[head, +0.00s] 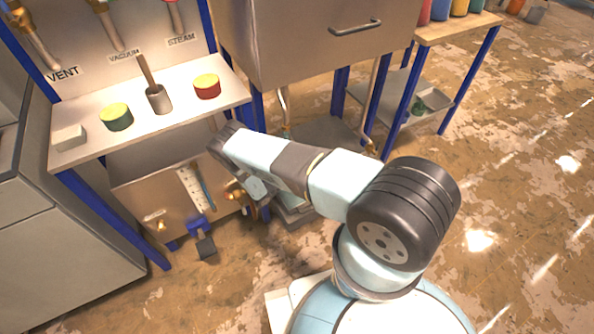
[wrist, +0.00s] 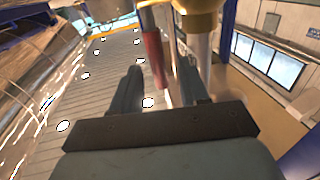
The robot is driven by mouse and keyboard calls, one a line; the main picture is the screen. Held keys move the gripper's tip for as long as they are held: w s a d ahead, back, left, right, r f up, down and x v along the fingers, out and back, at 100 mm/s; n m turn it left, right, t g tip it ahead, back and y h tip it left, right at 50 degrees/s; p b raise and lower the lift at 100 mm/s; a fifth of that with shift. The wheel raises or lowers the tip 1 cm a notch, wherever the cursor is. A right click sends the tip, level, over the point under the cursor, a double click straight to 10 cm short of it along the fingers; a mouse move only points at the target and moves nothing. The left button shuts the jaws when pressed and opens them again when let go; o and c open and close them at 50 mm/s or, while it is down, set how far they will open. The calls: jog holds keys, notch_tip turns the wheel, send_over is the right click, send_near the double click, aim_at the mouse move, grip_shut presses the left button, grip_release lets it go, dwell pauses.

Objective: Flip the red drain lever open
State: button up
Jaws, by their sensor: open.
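In the wrist view the red lever (wrist: 154,58) hangs down from a brass valve body (wrist: 184,12), beside a pale metal pipe (wrist: 199,45). My gripper (wrist: 158,72) is open, with dark fingers on either side of the lever's lower part. The lever appears between the fingers; I cannot tell whether either finger touches it. The right finger is partly lost against the pipe. In the head view my arm reaches down beside the blue-legged stand and hides most of the gripper. The red drain lever cannot be made out there.
A steel cabinet (head: 300,45) and blue legs crowd the back. Open floor (head: 510,200) lies to the right.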

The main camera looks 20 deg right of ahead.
jog(key=v, duration=1.3)
jog(key=shift+s+a, duration=0.15)
jog(key=shift+a, duration=0.1)
jog(key=shift+s+f, duration=0.1)
